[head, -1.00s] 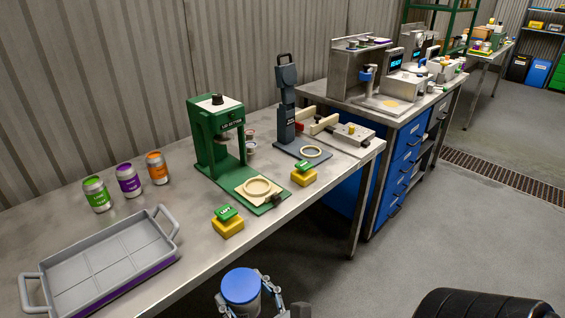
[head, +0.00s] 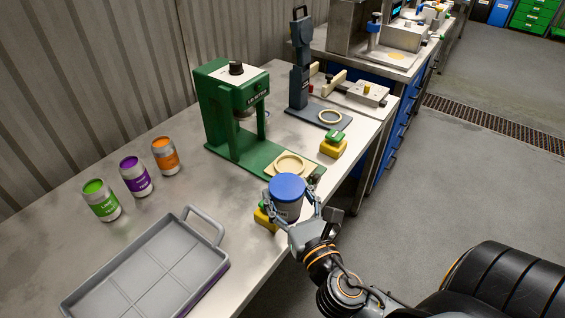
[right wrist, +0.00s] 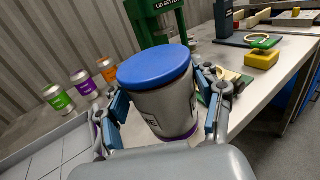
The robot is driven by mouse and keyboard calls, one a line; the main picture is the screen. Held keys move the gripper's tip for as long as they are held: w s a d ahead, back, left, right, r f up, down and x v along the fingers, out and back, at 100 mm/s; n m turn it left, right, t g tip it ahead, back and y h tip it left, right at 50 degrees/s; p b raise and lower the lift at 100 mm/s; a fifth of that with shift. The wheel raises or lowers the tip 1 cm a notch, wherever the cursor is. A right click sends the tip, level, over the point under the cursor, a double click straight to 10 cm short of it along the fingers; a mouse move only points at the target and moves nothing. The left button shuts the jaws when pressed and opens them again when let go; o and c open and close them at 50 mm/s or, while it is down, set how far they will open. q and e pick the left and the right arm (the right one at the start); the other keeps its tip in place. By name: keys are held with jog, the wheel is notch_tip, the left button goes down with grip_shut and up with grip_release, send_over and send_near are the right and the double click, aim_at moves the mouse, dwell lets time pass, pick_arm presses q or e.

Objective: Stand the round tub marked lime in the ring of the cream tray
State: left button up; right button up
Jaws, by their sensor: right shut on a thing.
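The round tub (head: 288,207) has a grey body and a blue lid. In the right wrist view, lettering ending in "ME" shows on the tub (right wrist: 168,106). My right gripper (head: 291,198) is shut around its sides and holds it upright near the table's front edge. The cream tray (head: 311,172), with a raised ring (head: 290,163), lies on the base of the green lid setter, just behind the tub in the head view. The ring looks empty. The tub partly hides the tray in the right wrist view. My left gripper is out of view.
The green lid setter (head: 232,105) stands behind the tray. A yellow button block (head: 264,219) is partly hidden by the tub; another (head: 333,146) sits to the right. A grey divided tray (head: 150,275) and green, purple and orange cans stand left.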

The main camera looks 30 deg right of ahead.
aim_at(290, 168)
jog(key=w+d+r+m+g+h+p, duration=0.1)
jog(key=w+d+r+m+h+p, duration=0.15)
jog(key=w+d+r+h, duration=0.35)
jog(key=w+d+f+y, duration=0.2)
jog(key=w+d, duration=0.2)
jog(key=w, duration=0.2)
jog(key=shift+w+d+f+b, duration=0.3)
jog(key=shift+d+f+b, duration=0.1)
jog(key=w+f, duration=0.2)
jog(key=w+d+f+b, duration=0.1)
jog(key=f, duration=0.1)
jog(key=w+d+f, duration=0.1)
jog(key=w+f, duration=0.1)
jog(key=shift+w+f, duration=0.2)
jog(key=shift+w, duration=0.1)
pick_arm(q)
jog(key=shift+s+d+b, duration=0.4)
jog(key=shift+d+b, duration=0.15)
pick_arm(e)
jog(key=shift+w+f, duration=0.1)
jog(key=shift+f, duration=1.55)
jog(key=o, duration=0.9)
jog(key=shift+f, duration=0.2)
jog(key=shift+c, duration=0.2)
jog(key=o, duration=0.4)
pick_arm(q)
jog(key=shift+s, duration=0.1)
pick_arm(e)
jog(key=shift+o, duration=0.2)
